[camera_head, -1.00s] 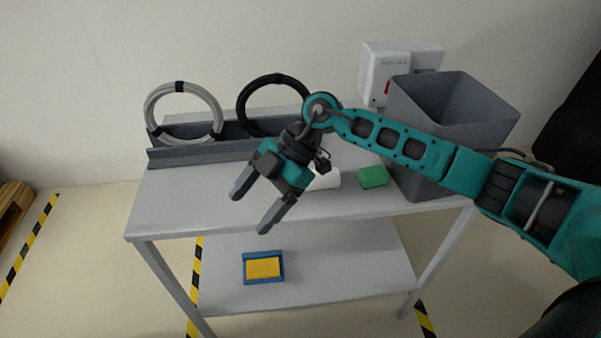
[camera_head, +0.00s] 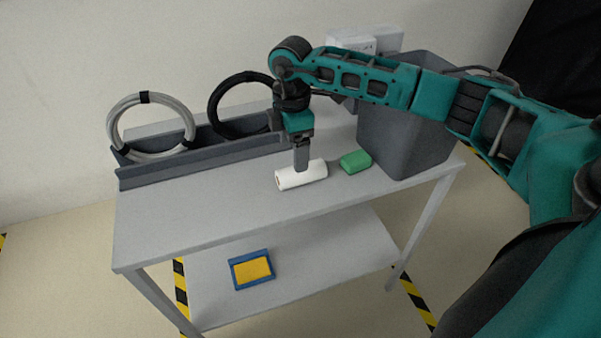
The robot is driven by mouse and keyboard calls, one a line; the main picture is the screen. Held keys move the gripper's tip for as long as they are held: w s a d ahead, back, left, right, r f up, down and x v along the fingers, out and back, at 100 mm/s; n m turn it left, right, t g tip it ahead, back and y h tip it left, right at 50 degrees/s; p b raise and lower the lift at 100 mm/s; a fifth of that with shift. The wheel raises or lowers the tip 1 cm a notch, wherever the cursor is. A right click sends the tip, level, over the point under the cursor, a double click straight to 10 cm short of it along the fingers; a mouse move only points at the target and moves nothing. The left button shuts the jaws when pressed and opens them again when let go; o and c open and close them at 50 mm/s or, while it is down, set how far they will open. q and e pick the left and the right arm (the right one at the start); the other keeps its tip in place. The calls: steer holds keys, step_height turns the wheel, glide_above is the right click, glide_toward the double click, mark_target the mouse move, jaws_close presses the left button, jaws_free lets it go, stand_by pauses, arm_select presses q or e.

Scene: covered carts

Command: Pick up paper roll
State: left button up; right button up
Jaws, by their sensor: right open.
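The white paper roll (camera_head: 290,181) lies on its side on the cart's top shelf, near the middle. My right gripper (camera_head: 301,168) points straight down over the roll, with its fingers at the roll's upper side. The gripper is open. One finger hides most of the other, and I cannot tell whether they touch the roll. My left gripper is not in view.
A green block (camera_head: 356,161) lies just right of the roll, with a grey bin (camera_head: 400,135) beyond it. A grey rack (camera_head: 205,156) with two cable coils stands along the back. A blue tray (camera_head: 240,284) with a yellow piece is on the lower shelf. The top's front left is clear.

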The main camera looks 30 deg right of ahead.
mark_target(301, 174)
step_height(301, 174, down, 8)
steer(key=shift+s+r, duration=0.15)
steer(key=shift+r, duration=0.1)
steer(key=shift+c, duration=0.2)
steer(key=c, duration=1)
steer(key=shift+c, duration=0.4)
steer(key=shift+r, duration=0.15)
